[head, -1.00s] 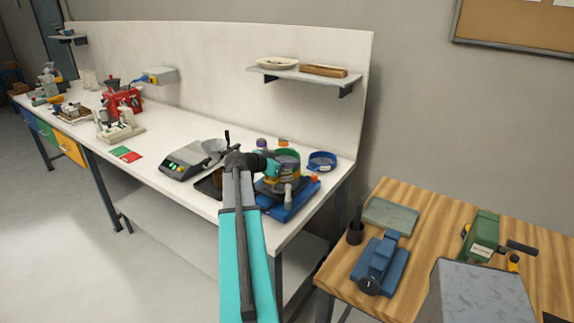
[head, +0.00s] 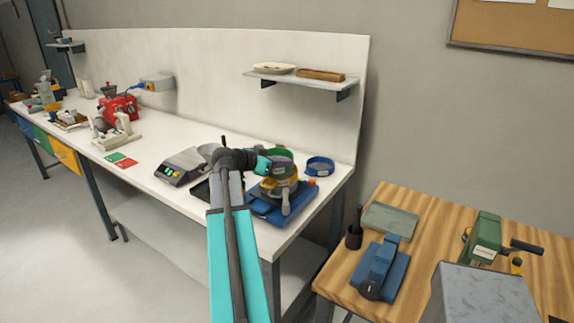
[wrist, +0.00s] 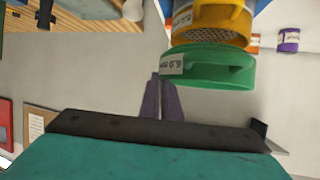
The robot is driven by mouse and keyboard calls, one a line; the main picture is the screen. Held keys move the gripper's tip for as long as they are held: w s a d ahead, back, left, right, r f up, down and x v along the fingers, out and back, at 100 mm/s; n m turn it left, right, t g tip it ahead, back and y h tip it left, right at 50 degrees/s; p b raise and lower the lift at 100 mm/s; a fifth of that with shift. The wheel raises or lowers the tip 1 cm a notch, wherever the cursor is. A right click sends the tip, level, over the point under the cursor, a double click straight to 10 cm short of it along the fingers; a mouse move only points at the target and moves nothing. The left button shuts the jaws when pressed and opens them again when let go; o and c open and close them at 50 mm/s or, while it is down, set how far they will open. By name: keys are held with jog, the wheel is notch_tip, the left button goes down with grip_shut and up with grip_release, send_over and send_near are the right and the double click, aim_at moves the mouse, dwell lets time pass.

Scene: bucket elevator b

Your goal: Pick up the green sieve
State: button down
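The green sieve (wrist: 207,66) shows large in the wrist view, with a pale label on its side. It also shows in the head view (head: 281,153), above the stack on the blue base. My gripper (wrist: 161,84) is at its left edge in the wrist view. The two fingers are close together, with the sieve's wall seemingly between them; one fingertip is partly hidden. The yellow sieve (wrist: 212,22) is beside the green one in the wrist view. Its mesh shows between them, so the green sieve appears apart from it. My gripper also shows in the head view (head: 266,165).
The blue base (head: 268,212) stands near the bench's front right edge. A scale (head: 180,167) is to the left. A shelf (head: 300,79) hangs above. A wooden table (head: 335,277) is at right.

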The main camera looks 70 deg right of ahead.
jog(key=w+a+r+b, duration=0.1)
jog(key=a+b, duration=0.2)
jog(key=a, duration=0.9)
jog(key=shift+w+a, duration=0.15)
jog(key=shift+w, duration=0.05)
jog(key=shift+r, duration=0.1)
jog(key=w+a+f+n+t, duration=0.2)
jog(key=w+a+n+t, duration=0.4)
jog(key=w, duration=0.6)
jog(key=w+a+f+n+t, duration=0.1)
jog(key=w+a+n+t, duration=0.2)
jog(key=w+a, duration=0.7)
jog(key=w+a+f+n+t, duration=0.2)
jog(key=w+a+n+t, duration=0.25)
jog(key=w, duration=1.05)
jog(key=w+a+r+n+t+y, duration=0.1)
jog(key=w+a+n+t+y, duration=0.1)
jog(key=a, duration=1.1)
jog(key=w+a+r+n+t+y, duration=0.1)
jog(key=w+a+n+y, duration=0.4)
jog(key=a, duration=0.8)
jog(key=w+a+r+n+t+y, duration=0.1)
jog(key=w+a+n+t+y, duration=0.2)
jog(key=w+a, duration=0.5)
jog(key=a+y, duration=0.1)
jog(key=a, duration=0.5)
jog(key=shift+w+r+t+y, duration=0.15)
jog(key=shift+w+t+y, duration=0.05)
jog(key=shift+t+y, duration=0.2)
